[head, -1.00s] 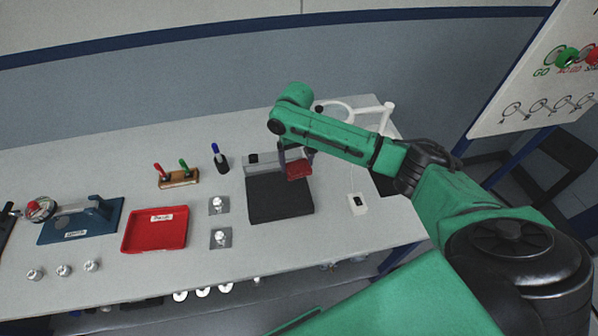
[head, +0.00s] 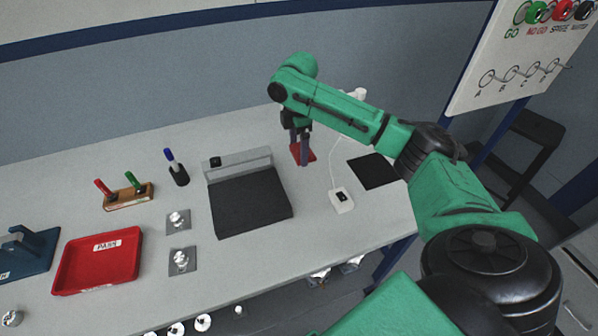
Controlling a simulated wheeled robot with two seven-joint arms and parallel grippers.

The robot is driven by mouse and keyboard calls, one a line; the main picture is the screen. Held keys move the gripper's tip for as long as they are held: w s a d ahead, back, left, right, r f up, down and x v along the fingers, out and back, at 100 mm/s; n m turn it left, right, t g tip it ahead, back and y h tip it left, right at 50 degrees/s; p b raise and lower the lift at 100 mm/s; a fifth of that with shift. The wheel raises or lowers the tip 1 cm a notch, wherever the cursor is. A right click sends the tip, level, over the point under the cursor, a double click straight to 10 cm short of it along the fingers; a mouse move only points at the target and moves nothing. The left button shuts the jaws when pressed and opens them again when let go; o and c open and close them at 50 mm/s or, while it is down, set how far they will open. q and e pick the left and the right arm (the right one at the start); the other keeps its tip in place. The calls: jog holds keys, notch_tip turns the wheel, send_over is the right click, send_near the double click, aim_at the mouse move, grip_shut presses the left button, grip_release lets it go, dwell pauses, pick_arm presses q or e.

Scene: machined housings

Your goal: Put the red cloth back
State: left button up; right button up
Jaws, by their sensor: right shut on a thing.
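The red cloth (head: 296,152) is at the back of the table, right of the dark block with the grey back rail. My right gripper (head: 305,160) points down and is shut on the cloth, its fingers partly hiding it. I cannot tell whether the cloth touches the table top. My left gripper is not in view.
The dark block (head: 250,204) stands left of the gripper. A small white box (head: 341,200) with a cable and a flat black mat (head: 373,171) lie to the right. A red PASS tray (head: 97,261), pen stand (head: 178,174) and wooden marker holder (head: 129,198) stand left.

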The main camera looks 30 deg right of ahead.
aim_at(299, 179)
notch_tip(299, 179, down, 10)
jog(key=shift+r+p, duration=0.2)
jog(key=shift+p, duration=0.25)
jog(key=shift+f, duration=0.1)
jog(key=o, duration=1.2)
notch_tip(299, 179, up, 12)
jog(key=shift+f+b, duration=0.1)
jog(key=shift+b, duration=1)
jog(key=shift+r, duration=0.25)
